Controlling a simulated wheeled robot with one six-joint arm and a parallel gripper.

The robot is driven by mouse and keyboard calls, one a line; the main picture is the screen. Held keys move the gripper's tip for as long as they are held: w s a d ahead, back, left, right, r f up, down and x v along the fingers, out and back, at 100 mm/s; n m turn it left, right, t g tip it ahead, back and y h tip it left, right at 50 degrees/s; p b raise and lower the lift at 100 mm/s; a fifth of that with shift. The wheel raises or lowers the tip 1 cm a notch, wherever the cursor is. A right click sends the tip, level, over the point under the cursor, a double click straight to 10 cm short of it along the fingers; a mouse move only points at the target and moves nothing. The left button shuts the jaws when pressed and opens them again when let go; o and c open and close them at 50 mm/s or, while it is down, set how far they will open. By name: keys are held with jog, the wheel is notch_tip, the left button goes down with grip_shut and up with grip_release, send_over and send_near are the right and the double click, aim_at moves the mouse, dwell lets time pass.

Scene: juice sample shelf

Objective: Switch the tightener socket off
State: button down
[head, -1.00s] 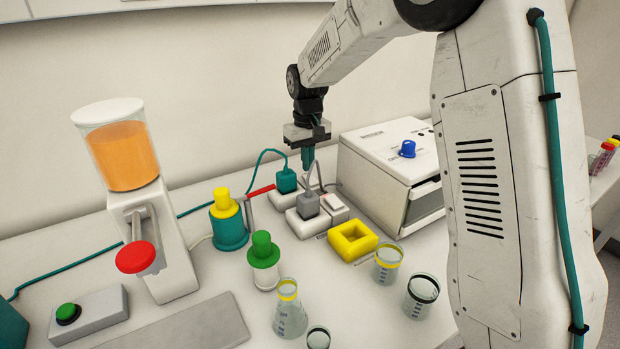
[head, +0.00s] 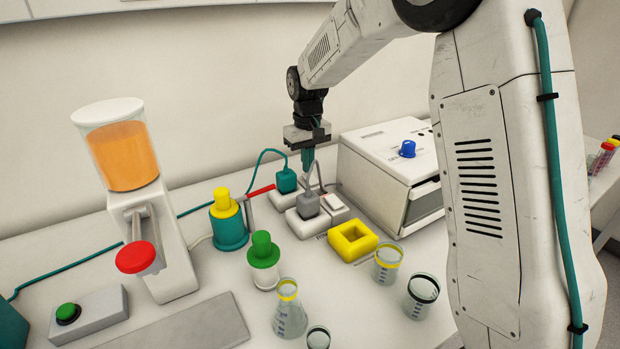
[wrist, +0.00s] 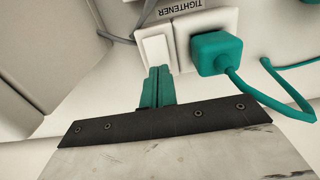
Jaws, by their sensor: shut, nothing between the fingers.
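The tightener socket (wrist: 200,22) shows in the wrist view with its "TIGHTENER" label upside down and a teal plug (wrist: 215,52) in it. Its white rocker switch (wrist: 155,50) is beside the plug. My gripper (wrist: 158,70) is shut and empty, its teal fingertips at the near end of the switch; I cannot tell whether they touch. In the head view my gripper (head: 308,170) points down, just right of the teal plug (head: 287,181). There the switch is mostly hidden by the fingers and a grey cable, and its position is unclear.
A second socket with a grey plug (head: 308,205) and its own switch (head: 335,203) stands in front. A white machine with a blue knob (head: 408,148) is close on the right. A yellow square block (head: 353,241) and glass beakers (head: 387,262) stand nearer.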

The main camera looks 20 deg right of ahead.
aim_at(308, 176)
jog(key=shift+f, duration=0.7)
dwell(0.3)
jog(key=shift+r, duration=3.5)
jog(key=shift+s+f, duration=0.15)
jog(key=shift+s, duration=0.05)
jog(key=shift+g, duration=0.5)
jog(key=s, duration=0.1)
jog(key=s+f, duration=0.1)
jog(key=s, duration=0.2)
jog(key=shift+s+d+f, duration=0.1)
jog(key=shift+d+f, duration=0.1)
jog(key=shift+f, duration=0.05)
jog(key=s+d+r+m+t, duration=0.1)
jog(key=s+r, duration=0.2)
jog(key=s, duration=1.4)
jog(key=s+d+r+m+t, duration=0.1)
jog(key=s+r, duration=0.2)
jog(key=s, duration=1.5)
jog(key=shift+s+d+r, duration=0.2)
jog(key=shift+d+r, duration=0.05)
jog(key=shift+d, duration=0.15)
